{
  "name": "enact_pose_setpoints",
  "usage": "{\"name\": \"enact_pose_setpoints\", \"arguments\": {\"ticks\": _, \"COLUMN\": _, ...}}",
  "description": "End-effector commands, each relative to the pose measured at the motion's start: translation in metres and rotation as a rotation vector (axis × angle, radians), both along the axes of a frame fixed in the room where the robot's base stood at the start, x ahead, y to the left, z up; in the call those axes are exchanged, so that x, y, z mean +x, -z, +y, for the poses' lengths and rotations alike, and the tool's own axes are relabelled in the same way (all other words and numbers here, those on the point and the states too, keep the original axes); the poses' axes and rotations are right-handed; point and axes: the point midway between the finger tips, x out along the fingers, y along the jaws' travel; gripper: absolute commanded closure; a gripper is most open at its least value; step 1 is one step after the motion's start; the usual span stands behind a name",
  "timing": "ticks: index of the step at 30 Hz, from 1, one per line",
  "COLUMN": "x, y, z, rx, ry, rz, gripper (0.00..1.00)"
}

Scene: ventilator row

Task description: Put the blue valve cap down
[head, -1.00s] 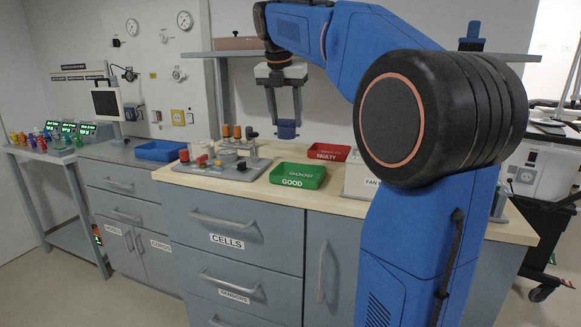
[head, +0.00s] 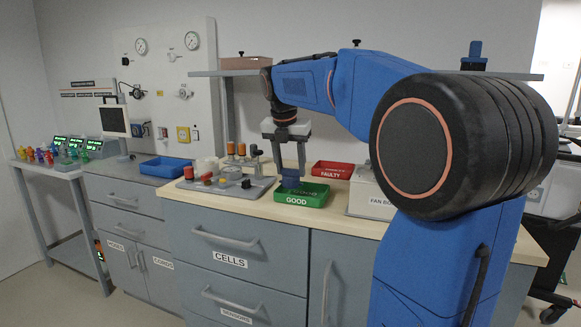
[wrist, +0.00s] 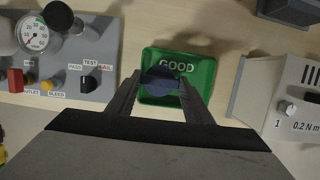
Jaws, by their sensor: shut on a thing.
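My gripper (head: 290,172) is shut on the blue valve cap (head: 291,182). In the head view the cap is at the left part of the green GOOD tray (head: 312,201), low at the tray's level. In the wrist view the cap (wrist: 161,81) sits between my two fingers, in front of the green tray (wrist: 205,94), and covers part of its floor. I cannot tell whether the cap touches the tray floor.
The red FAULTY tray (head: 333,170) is behind the green tray. A white fan box (head: 372,196) stands close on the right. The test panel with knobs and a gauge (head: 218,186) is close on the left. A blue tray (head: 165,167) lies farther left.

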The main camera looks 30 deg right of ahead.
Motion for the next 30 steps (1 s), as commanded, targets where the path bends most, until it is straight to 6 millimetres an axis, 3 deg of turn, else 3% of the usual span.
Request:
{"name": "enact_pose_setpoints", "arguments": {"ticks": 15, "x": 0.000, "y": 0.010, "z": 0.000, "rx": 0.000, "ry": -0.001, "rz": 0.002, "gripper": 0.72}}
{"name": "enact_pose_setpoints", "arguments": {"ticks": 16, "x": 0.000, "y": 0.010, "z": 0.000, "rx": 0.000, "ry": 0.000, "rz": 0.001, "gripper": 0.47}}
{"name": "enact_pose_setpoints", "arguments": {"ticks": 18, "x": 0.000, "y": 0.010, "z": 0.000, "rx": 0.000, "ry": 0.000, "rz": 0.001, "gripper": 0.35}}
{"name": "enact_pose_setpoints", "arguments": {"ticks": 30, "x": 0.000, "y": 0.003, "z": 0.000, "rx": -0.001, "ry": 0.000, "rz": -0.001, "gripper": 0.35}}
